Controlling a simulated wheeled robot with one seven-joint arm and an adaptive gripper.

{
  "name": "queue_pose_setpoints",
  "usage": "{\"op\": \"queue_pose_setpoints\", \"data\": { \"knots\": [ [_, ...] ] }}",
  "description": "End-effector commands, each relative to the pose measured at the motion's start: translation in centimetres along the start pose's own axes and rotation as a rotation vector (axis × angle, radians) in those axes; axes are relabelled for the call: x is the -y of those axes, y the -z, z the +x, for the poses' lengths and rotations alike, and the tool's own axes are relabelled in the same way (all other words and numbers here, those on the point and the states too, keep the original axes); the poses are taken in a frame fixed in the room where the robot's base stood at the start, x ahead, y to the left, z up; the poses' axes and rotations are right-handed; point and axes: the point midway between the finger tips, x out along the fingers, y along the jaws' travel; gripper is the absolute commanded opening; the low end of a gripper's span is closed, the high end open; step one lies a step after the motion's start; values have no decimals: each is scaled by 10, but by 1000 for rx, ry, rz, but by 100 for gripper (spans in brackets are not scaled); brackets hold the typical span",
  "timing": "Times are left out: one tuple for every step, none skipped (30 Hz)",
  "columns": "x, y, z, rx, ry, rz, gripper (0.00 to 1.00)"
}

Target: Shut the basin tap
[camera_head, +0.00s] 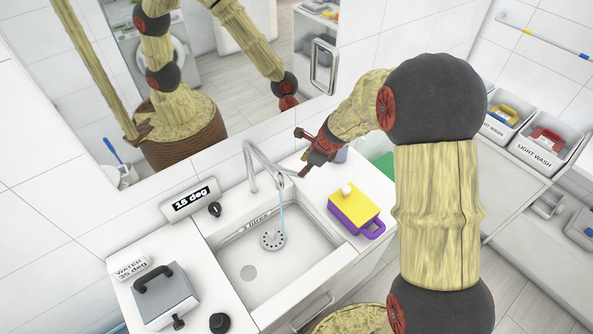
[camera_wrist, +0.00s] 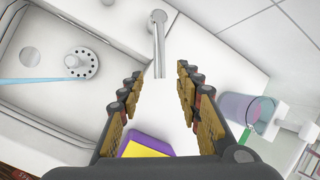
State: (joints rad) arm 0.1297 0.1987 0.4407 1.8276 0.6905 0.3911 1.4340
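The metal basin tap (camera_head: 249,166) stands at the back of the white basin (camera_head: 225,248). A thin blue stream of water (camera_head: 281,215) falls from it to the round drain plate (camera_head: 272,240). My gripper (camera_head: 301,154) is just right of the tap, close to its right end. In the wrist view my gripper (camera_wrist: 159,72) is open, its two fingers apart with nothing held. A metal bar of the tap (camera_wrist: 158,42) lies ahead, lined up with the gap between the fingertips. I cannot tell whether a finger touches it. The water stream (camera_wrist: 28,80) shows at left.
A purple and yellow box (camera_head: 352,205) stands on the counter right of the basin. A "15 deg" display (camera_head: 190,198) and black knob (camera_head: 215,209) are on the left. A mirror (camera_head: 225,70) rises behind. A translucent cup (camera_wrist: 240,108) is right of my fingers.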

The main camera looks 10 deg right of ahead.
Motion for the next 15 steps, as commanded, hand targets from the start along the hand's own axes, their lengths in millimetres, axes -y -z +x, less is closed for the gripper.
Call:
{"op": "queue_pose_setpoints", "data": {
  "knots": [
    [-1, 0, 3, -1, -2, 10, 34],
    [-1, 0, 5, -1, -2, 14, 34],
    [-1, 1, 9, -1, -3, 15, 34],
    [-2, 1, 12, -1, -3, 15, 34],
    [-2, 1, 17, -1, -4, 14, 34],
    [-2, 1, 23, -1, -4, 13, 34],
    [-2, 1, 28, -1, -4, 13, 34],
    [-2, 1, 32, -1, -3, 12, 34],
    [-2, 1, 39, -2, -4, 12, 34],
    [-3, 2, 44, -2, -5, 12, 34],
    [-3, 2, 49, -2, -5, 13, 34],
    [-2, 1, 54, -1, -5, 12, 34],
    [-2, 1, 58, -1, -4, 11, 34],
    [-2, 1, 62, -1, -4, 11, 34],
    [-2, 1, 66, -2, -3, 10, 34]
  ]
}}
